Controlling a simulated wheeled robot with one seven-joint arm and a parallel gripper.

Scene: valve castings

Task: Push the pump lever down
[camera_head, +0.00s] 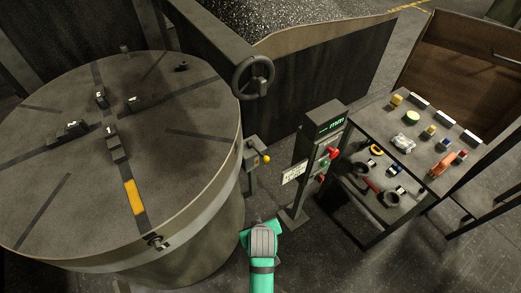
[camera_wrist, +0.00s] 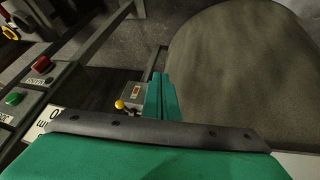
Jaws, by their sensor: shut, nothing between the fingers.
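The pump lever ends in a yellow knob (camera_head: 266,159) on a small grey box beside the large round table. In the wrist view the yellow knob (camera_wrist: 119,104) sits on the left side of the grey box (camera_wrist: 132,92). My gripper (camera_wrist: 160,96) is teal, with its fingers together and nothing between them. In the wrist view its fingers are just right of the box and cover part of it. In the head view my teal wrist (camera_head: 262,245) is below the lever in the picture, and the fingers are hard to make out. I see no contact with the knob.
The large round table (camera_head: 205,135) stands to the left. A control post (camera_head: 318,135) with a green display and red and green buttons stands right of the lever. Further right, a shelf cart (camera_head: 375,115) holds several tools. A handwheel (camera_head: 253,76) is above.

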